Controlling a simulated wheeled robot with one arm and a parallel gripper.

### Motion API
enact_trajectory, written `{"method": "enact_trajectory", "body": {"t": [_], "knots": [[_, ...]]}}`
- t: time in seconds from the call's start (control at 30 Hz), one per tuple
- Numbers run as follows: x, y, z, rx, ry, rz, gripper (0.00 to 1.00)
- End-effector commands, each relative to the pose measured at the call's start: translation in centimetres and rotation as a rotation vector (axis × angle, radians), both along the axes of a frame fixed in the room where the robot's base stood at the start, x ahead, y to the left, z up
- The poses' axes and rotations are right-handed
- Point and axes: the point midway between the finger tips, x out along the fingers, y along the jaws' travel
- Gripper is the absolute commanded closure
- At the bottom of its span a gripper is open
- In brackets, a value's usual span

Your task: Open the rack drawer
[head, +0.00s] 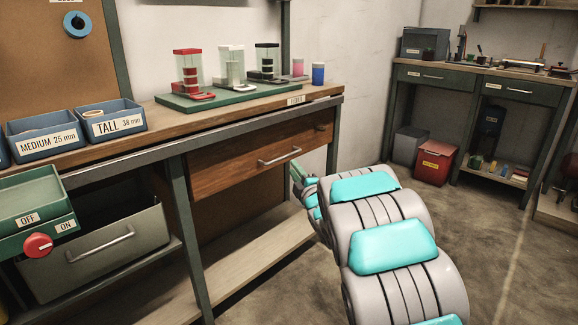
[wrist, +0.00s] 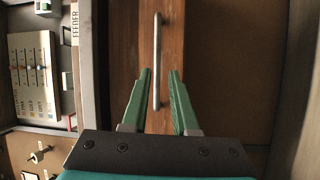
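The wooden drawer (head: 235,165) sits under the workbench top, and its front looks closed. Its metal bar handle (head: 279,157) shows on the front. In the wrist view the drawer front (wrist: 177,35) fills the middle, with the handle (wrist: 157,50) running up the picture. My gripper (wrist: 160,72) is open, with one green finger to each side of the handle's lower part in that view. I cannot tell whether either finger touches it. In the head view my gripper (head: 298,172) is at the right end of the drawer front, partly hidden by my arm.
The workbench (head: 240,113) carries a green tray (head: 215,98) with several clear-and-coloured holders, and blue bins labelled MEDIUM (head: 45,142) and TALL (head: 110,121). A grey bin with a handle (head: 95,250) is below left. Open floor (head: 500,230) lies to the right.

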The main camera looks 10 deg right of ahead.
Motion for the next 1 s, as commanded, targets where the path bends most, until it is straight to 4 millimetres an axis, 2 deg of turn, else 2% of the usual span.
{"method": "enact_trajectory", "body": {"t": [0.13, 0.37, 0.8, 1.0], "knots": [[0.4, 0.8, -0.1, -0.028, -0.067, 0.032, 0.73], [1.2, 1.1, 0.2, -0.032, -0.077, 0.037, 0.73], [6.3, 2.3, 1.1, -0.030, -0.077, 0.036, 0.73], [7.8, 2.6, 1.2, -0.031, -0.072, 0.035, 0.73]]}}
